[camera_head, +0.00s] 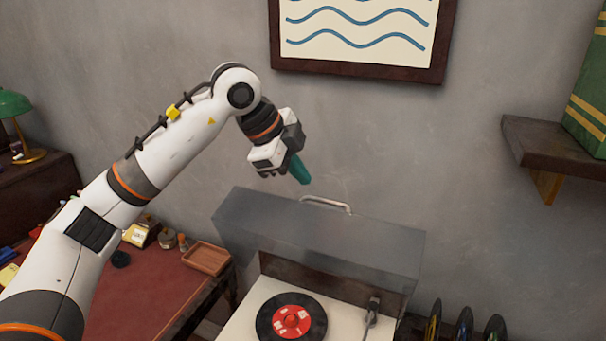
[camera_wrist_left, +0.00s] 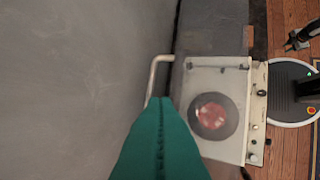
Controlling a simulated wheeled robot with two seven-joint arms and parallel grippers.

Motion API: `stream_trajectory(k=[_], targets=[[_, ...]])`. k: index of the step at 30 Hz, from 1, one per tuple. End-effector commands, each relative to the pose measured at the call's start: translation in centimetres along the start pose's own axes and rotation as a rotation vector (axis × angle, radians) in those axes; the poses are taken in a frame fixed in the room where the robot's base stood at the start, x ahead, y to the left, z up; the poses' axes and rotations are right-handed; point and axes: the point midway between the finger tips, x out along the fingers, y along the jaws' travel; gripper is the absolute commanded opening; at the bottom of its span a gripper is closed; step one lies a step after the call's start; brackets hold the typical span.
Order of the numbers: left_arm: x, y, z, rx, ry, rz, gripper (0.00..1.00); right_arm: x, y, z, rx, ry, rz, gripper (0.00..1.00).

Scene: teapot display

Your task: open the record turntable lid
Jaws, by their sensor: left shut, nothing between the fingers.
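The record turntable (camera_head: 248,322) has its grey, translucent lid (camera_head: 330,243) raised, standing up at the back against the wall side. A pale metal handle (camera_head: 326,204) sits on the lid's upper edge. A black record with a red label (camera_head: 291,318) lies on the turntable. My left gripper (camera_head: 299,170), with teal fingers, is shut and empty, above and a little left of the handle, apart from it in the head view. In the left wrist view the teal fingers (camera_wrist_left: 161,145) cover part of the handle (camera_wrist_left: 154,75); the turntable (camera_wrist_left: 240,110) lies beyond. My right gripper is not seen.
A red-topped desk (camera_head: 150,290) with a small wooden tray (camera_head: 206,258) stands left of the turntable. A wooden shelf (camera_head: 550,148) juts from the wall at the right, and several records (camera_head: 465,325) stand below it. A framed picture (camera_head: 360,68) hangs above.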

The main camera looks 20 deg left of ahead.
Motion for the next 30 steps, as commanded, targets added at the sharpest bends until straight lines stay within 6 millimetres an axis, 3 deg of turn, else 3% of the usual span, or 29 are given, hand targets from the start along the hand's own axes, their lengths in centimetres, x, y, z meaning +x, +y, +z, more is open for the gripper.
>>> stream_trajectory(k=[6, 13, 18, 30], targets=[[4.0, 0.0, 0.1, 0.001, 0.001, -0.005, 0.0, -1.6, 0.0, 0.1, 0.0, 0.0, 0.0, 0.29], [7.0, 0.0, 0.1, 0.002, 0.0, -0.003, 0.0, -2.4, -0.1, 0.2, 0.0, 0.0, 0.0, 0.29], [7.8, 0.0, 0.0, 0.002, 0.0, -0.002, 0.0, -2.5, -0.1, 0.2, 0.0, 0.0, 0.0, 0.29], [7.5, 0.2, 0.2, -0.006, 0.003, -0.021, 0.0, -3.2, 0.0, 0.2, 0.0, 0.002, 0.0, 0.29]])
